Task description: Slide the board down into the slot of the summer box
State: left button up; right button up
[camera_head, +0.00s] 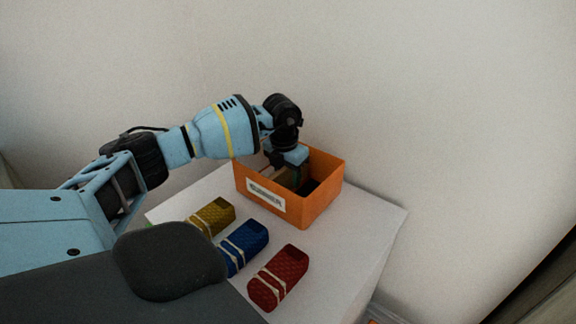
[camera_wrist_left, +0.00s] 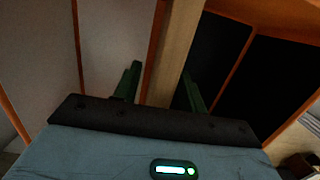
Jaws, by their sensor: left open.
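The orange box (camera_head: 318,207) with a white label reading SUMMER (camera_head: 265,196) stands on the white table. My left gripper (camera_head: 297,172) points down into the box. In the left wrist view its two green fingers (camera_wrist_left: 162,88) are apart, on either side of a light wooden board (camera_wrist_left: 182,40). The board stands on edge between the fingers, and the jaws are open. In that view orange edges (camera_wrist_left: 232,68) of the box show around dark and pale compartments. The board's lower end and the slot are hidden. My right gripper is not in view.
A yellow bundle (camera_head: 212,216), a blue bundle (camera_head: 244,247) and a red bundle (camera_head: 279,277), each with pale bands, lie on the table in front of the box. The white table (camera_head: 350,232) is bare to the right. A pale wall (camera_head: 400,90) rises behind.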

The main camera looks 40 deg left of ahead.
pick_arm(q)
jog(key=shift+s+r, duration=0.15)
jog(key=shift+r, duration=1.15)
jog(key=shift+s+r, duration=0.2)
jog(key=shift+r, duration=1.1)
jog(key=shift+s+r, duration=0.15)
jog(key=shift+r, duration=1.15)
